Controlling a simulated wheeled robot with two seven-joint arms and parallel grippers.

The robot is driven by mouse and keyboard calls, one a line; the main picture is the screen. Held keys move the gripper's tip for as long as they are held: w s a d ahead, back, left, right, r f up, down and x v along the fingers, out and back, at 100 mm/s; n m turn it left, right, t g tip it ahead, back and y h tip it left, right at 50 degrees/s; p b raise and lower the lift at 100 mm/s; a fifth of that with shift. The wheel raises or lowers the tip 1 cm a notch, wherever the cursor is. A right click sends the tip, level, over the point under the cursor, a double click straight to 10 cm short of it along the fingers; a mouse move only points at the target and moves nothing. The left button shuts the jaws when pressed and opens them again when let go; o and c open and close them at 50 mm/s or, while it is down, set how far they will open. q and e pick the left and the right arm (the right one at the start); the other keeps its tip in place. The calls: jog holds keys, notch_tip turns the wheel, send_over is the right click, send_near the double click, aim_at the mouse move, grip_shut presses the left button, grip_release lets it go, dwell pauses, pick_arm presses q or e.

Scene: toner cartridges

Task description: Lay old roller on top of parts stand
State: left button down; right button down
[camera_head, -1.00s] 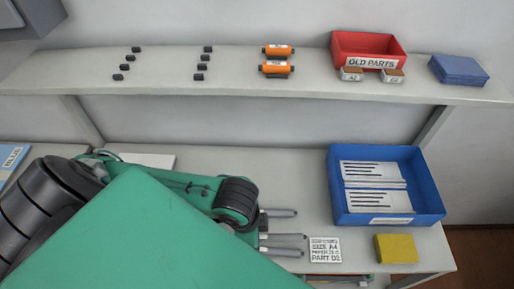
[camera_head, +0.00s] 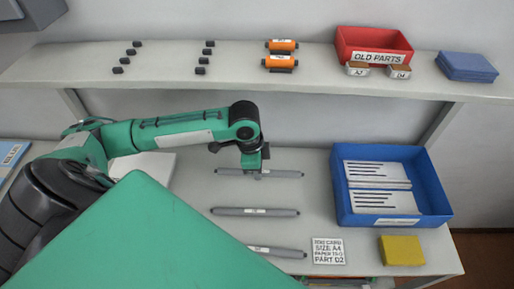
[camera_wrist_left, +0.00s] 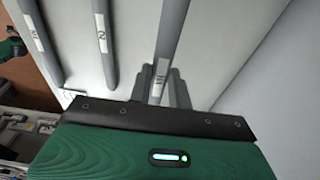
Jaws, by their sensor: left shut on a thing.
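My left gripper (camera_head: 254,168) comes from the left above the lower worktop. It is shut on a long grey roller (camera_head: 284,174) with a white label. The same roller shows between the fingers in the left wrist view (camera_wrist_left: 170,40). It appears held across, level with the front edge. Two similar grey rollers (camera_head: 270,212) (camera_head: 282,251) lie on the worktop nearer me. On the upper shelf, several small black blocks (camera_head: 201,69) stand in two columns; I cannot tell whether these are the parts stand. My right gripper is not in view.
Orange rollers (camera_head: 280,62), a red OLD PARTS bin (camera_head: 408,53) and blue pads (camera_head: 468,67) sit on the upper shelf (camera_head: 330,88). On the worktop are a blue tray (camera_head: 440,215), a printed card (camera_head: 328,252) and a yellow block (camera_head: 401,250). The shelf's front edge overhangs the worktop.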

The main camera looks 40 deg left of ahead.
aim_at(258, 188)
pick_arm(q)
jog(key=f, duration=0.6)
jog(key=shift+s+d+p, duration=0.15)
jog(key=shift+s+p, duration=0.15)
jog(key=shift+w+f, duration=0.2)
jog(key=shift+f, duration=0.25)
jog(key=shift+f, duration=0.1)
jog(key=c, duration=1.3)
grip_release()
jog(key=r, duration=0.5)
jog(key=a+r, duration=0.1)
jog(key=r, duration=0.1)
jog(key=shift+s+a+r, duration=0.1)
jog(key=shift+s+r, duration=0.2)
